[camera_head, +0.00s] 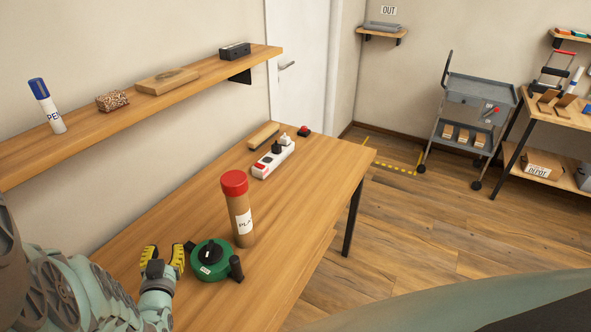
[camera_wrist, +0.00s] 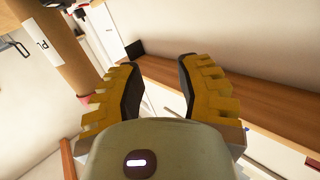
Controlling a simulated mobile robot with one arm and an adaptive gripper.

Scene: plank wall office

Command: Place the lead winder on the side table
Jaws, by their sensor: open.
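The lead winder, which I take to be the green reel with a black hub and a black upright handle (camera_head: 211,263), lies on the near part of the wooden table in the head view. My gripper (camera_head: 165,258) is just left of it, low over the table, with its yellow fingers apart and nothing between them. In the wrist view my gripper (camera_wrist: 158,85) is open and empty; the winder is not clearly visible there. A wooden table (camera_head: 573,116) at the far right may be the side table; I cannot tell for sure.
A cardboard tube with a red cap (camera_head: 240,215) stands right behind the winder; it also shows in the wrist view (camera_wrist: 67,65). A white power strip (camera_head: 273,159) lies farther back. A wall shelf (camera_head: 130,108) runs above the table. A grey cart (camera_head: 480,92) stands beside the far table.

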